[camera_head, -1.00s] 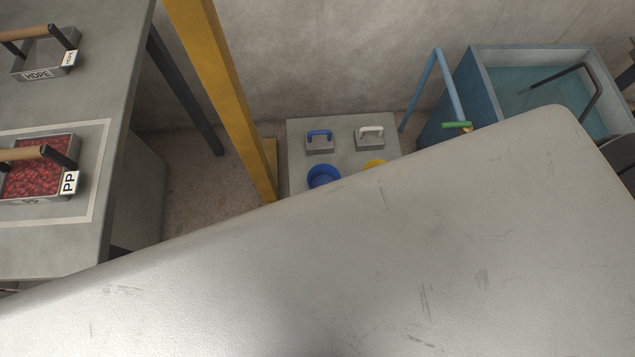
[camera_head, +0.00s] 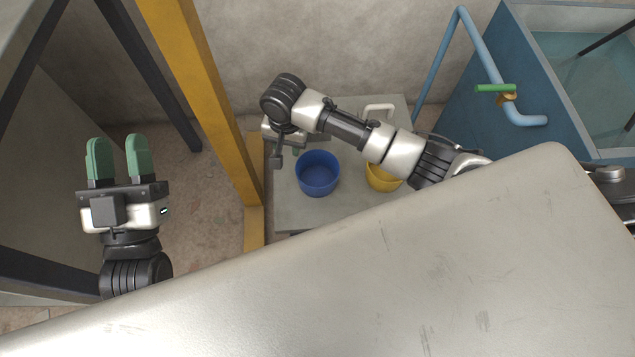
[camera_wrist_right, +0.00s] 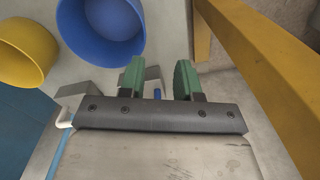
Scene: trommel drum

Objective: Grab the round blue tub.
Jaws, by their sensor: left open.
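The round blue tub (camera_head: 318,174) stands upright on a low grey table (camera_head: 300,214); it also shows in the right wrist view (camera_wrist_right: 102,30). My right gripper (camera_head: 286,153) reaches over the table just left of the tub, apart from it as far as I can tell. In the right wrist view its green fingers (camera_wrist_right: 160,80) are spread with nothing held, and the tub lies beyond them to the upper left. My left gripper (camera_head: 119,160) is open and empty at the left, over the floor, away from the table.
A yellow tub (camera_head: 381,178) stands right of the blue one, partly behind my right arm. A white-handled block (camera_head: 379,112) is behind. A yellow post (camera_head: 205,95) rises left of the table. A blue tank (camera_head: 540,120) with a pipe is at the right.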

